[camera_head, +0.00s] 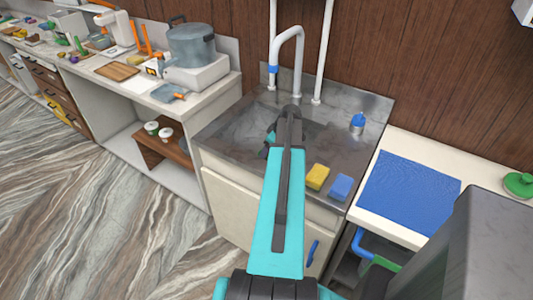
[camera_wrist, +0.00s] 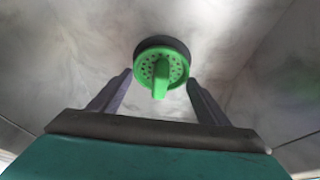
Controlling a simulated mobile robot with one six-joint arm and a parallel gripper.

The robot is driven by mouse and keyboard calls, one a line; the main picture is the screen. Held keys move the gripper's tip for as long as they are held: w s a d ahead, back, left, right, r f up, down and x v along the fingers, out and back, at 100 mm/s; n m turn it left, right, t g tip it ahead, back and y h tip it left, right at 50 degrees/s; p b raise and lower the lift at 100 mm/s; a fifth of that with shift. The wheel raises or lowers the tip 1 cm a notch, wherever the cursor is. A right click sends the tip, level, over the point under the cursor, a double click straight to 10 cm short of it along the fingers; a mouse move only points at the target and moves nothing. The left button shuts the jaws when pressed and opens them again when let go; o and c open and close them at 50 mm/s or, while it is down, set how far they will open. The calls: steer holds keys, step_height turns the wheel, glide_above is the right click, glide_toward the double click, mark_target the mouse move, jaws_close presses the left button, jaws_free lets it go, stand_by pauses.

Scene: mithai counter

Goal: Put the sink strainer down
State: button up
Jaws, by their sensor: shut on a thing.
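The sink strainer (camera_wrist: 173,62) is a green round disc with small holes and an upright green knob. It shows in the wrist view, between the fingertips of my gripper (camera_wrist: 160,80). My gripper is shut on it. A dark round ring (camera_wrist: 148,44) shows just behind the strainer, against the grey sink surface. I cannot tell whether the strainer touches it. In the camera_head view my arm reaches over the metal sink (camera_head: 345,110) and hides the strainer.
A white tap (camera_head: 290,35) rises behind the sink. A blue mat (camera_head: 410,190) covers the right counter. A large pot (camera_head: 191,45) stands left.

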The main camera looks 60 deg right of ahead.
steer(key=shift+f, duration=0.5)
steer(key=shift+f, duration=0.15)
steer(key=o, duration=1.2)
steer(key=shift+c, duration=0.2)
steer(key=shift+r, duration=0.2)
steer(key=b+v, duration=0.2)
steer(key=v, duration=1)
